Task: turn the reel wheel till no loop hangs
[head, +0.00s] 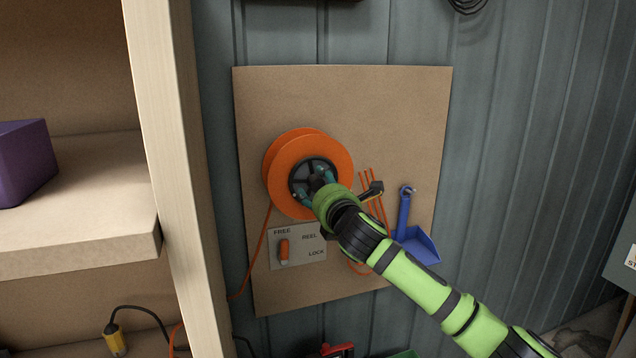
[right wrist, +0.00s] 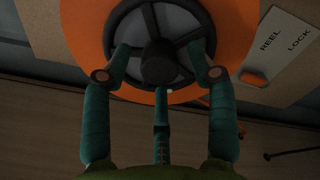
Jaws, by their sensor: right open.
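The orange reel (head: 292,152) is mounted on a brown board, with a dark spoked wheel (right wrist: 157,15) at its centre. My right gripper (head: 322,180) is at the wheel; in the right wrist view its teal fingers (right wrist: 163,66) are open, one on each side of the dark hub, over the spokes. I cannot tell whether they touch it. An orange cord (head: 262,250) runs down from the reel's left side. Several orange strands (head: 366,182) hang right of the reel, partly hidden by my arm, with a curved end below it. My left gripper is out of view.
A plate marked FREE, REEL and LOCK (head: 313,256) sits below the reel; its orange lever (head: 283,250) stands upright under FREE. A blue dustpan (head: 414,243) hangs at right. A wooden shelf (head: 165,150) with a purple box (head: 24,160) stands at left.

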